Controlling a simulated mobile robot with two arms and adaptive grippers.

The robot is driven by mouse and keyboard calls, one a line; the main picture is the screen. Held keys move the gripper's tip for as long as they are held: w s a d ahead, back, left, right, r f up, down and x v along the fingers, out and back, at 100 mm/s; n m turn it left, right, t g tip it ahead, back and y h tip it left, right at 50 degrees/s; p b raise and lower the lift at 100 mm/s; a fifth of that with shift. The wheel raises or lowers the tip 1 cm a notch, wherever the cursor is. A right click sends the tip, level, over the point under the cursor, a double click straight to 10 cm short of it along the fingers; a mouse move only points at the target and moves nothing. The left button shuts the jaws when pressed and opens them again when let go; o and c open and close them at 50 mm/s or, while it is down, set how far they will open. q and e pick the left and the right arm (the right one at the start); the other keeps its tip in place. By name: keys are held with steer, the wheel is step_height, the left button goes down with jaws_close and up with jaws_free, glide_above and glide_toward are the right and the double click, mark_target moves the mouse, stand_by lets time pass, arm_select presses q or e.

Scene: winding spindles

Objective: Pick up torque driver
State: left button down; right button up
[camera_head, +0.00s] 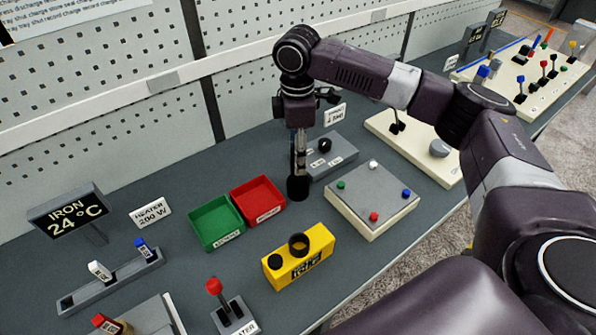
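My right arm comes in from the right, and its gripper (300,150) points down over the middle of the bench. Its fingers are seen nearly edge-on and look closed around an upright dark tool, which appears to be the torque driver (298,187). The driver's thick black lower end shows below the fingers, between the red tray and the grey box. Its height above the bench is hard to judge. A yellow holder (310,265) stands nearer, with an empty-looking black ring and a black knob on top. My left gripper is not in view.
A green tray (216,243) and a red tray (279,212) sit left of the tool. A pale box with coloured buttons (372,190) is to the right. A red-knobbed lever (215,290) and a grey rack (110,283) stand at the left front. A pegboard wall (120,120) runs behind.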

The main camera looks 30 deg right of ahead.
steer(key=f, duration=0.2)
steer(key=f+p, duration=0.2)
steer(key=f, duration=0.1)
steer(key=shift+w+d+f, duration=0.25)
steer(key=shift+w+f, duration=0.05)
steer(key=shift+w, duration=0.05)
steer(key=shift+f, duration=0.55)
steer(key=c, duration=1.2)
jaws_close()
steer(key=shift+r, duration=0.15)
